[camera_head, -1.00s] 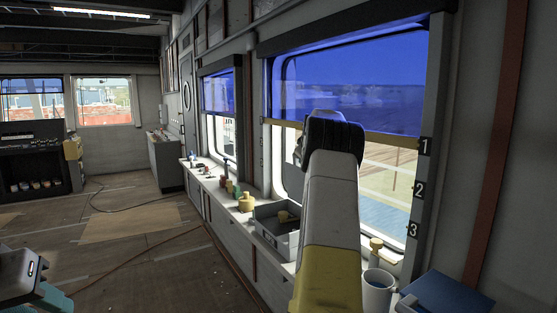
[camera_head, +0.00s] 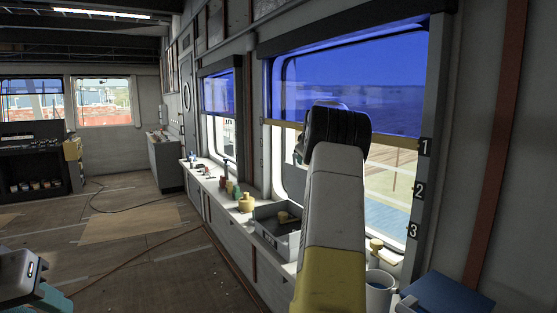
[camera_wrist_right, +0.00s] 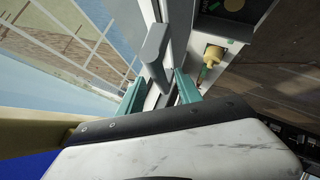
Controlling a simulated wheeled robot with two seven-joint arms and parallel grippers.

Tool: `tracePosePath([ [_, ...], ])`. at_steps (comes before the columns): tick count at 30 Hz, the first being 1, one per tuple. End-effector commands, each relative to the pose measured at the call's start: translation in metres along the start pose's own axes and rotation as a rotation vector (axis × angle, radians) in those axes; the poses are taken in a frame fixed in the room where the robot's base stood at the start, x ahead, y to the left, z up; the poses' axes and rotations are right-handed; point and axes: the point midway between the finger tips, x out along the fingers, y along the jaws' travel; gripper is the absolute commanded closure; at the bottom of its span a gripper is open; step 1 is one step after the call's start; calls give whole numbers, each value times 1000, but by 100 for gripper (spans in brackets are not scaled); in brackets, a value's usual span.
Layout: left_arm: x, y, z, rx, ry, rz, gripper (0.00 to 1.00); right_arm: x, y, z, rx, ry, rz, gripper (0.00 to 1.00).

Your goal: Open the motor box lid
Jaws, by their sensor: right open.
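I cannot surely pick out the motor box or its lid. In the right wrist view a grey, rounded, bar-like part (camera_wrist_right: 154,46) stands beside the window frame, just beyond my right gripper (camera_wrist_right: 158,90). The gripper's teal fingers are spread open, one on each side of the near end of this part; I cannot tell whether they touch it. In the head view my raised right arm hides the right gripper and part of the window. My left gripper (camera_head: 40,288) shows only in part at the lower left corner; its jaws are not clear.
A long window ledge (camera_head: 213,184) carries a grey open tray (camera_head: 278,240), a yellow knobbed object (camera_head: 246,203), a white cup (camera_head: 379,285) and several small items. A blue panel (camera_head: 447,294) is at lower right. A cable crosses the open floor (camera_head: 130,225).

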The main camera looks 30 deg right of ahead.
Motion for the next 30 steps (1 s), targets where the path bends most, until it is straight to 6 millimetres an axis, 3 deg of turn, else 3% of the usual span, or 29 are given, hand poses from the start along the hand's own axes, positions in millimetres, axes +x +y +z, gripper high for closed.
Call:
tracePosePath([
  [3,0,0,0,0,0,0,64,-23,1,0,0,1,1,59],
  [9,0,0,0,0,0,0,64,-45,0,0,0,0,0,59],
  [26,0,0,0,0,0,0,64,-49,-1,0,0,1,-1,59],
  [30,0,0,0,0,0,0,64,-68,-19,-12,20,9,-28,59],
])
